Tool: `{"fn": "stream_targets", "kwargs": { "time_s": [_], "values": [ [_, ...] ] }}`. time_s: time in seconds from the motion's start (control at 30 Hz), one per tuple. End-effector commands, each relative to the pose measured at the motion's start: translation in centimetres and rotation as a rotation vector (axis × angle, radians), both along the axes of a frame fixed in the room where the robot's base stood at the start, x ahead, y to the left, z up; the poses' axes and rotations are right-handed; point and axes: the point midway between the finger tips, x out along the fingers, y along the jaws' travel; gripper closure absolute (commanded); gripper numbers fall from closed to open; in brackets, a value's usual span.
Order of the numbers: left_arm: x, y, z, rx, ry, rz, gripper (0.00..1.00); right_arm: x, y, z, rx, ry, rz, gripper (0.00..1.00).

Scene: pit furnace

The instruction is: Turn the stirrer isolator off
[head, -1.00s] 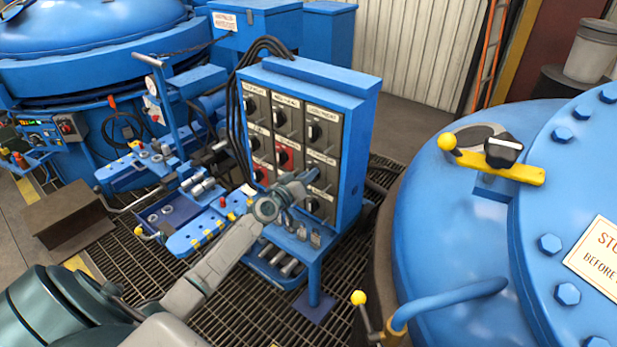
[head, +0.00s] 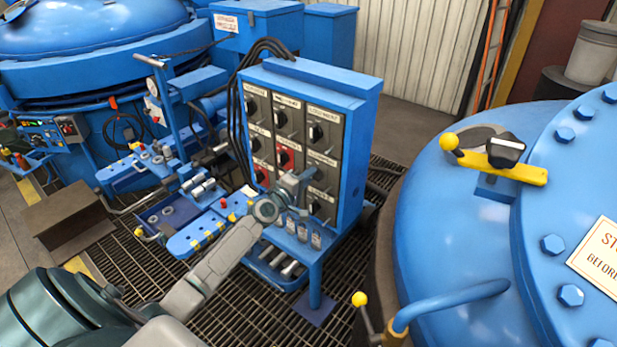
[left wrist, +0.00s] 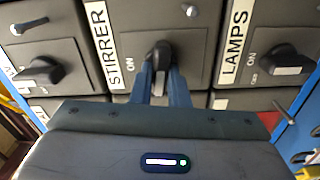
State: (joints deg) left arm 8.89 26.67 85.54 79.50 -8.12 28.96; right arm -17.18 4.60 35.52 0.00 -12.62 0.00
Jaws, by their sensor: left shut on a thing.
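The stirrer isolator (left wrist: 183,50) is a grey box with a black rotary knob (left wrist: 160,55), a white STIRRER label and the word ON beside the knob. In the head view this isolator (head: 327,161) is in the right column of the panel, partly behind my gripper. My left gripper (left wrist: 161,72) is shut on the knob, with one blue finger on each side of it. In the head view the left gripper (head: 305,178) reaches the panel face. The fingers hide part of the knob, so its exact setting is hard to read. My right gripper is not in view.
The LAMPS isolator (left wrist: 275,45) is right beside it in the wrist view, and another isolator (left wrist: 45,65) is on the other side. The blue cabinet (head: 352,150) holds several switches. A large blue lid (head: 440,230) is to the right, and a tool bench (head: 190,240) is left.

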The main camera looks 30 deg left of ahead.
Motion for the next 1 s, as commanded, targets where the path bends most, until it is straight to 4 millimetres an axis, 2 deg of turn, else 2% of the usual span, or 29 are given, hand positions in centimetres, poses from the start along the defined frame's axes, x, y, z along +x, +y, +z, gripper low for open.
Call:
{"fn": "stream_targets", "kwargs": {
  "time_s": [0.3,0.87,0.9,1.0],
  "values": [
    [-0.01,0.00,-0.13,-0.131,0.011,0.000,1.00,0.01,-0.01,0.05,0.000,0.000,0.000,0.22],
    [-0.02,0.00,-0.17,-0.161,0.014,0.000,1.00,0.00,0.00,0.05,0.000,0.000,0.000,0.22],
    [-0.02,0.00,-0.17,-0.161,0.014,0.000,0.82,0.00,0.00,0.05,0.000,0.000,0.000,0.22],
    [-0.02,-0.01,-0.16,-0.160,0.014,0.000,0.64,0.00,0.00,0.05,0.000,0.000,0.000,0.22]
  ]
}}
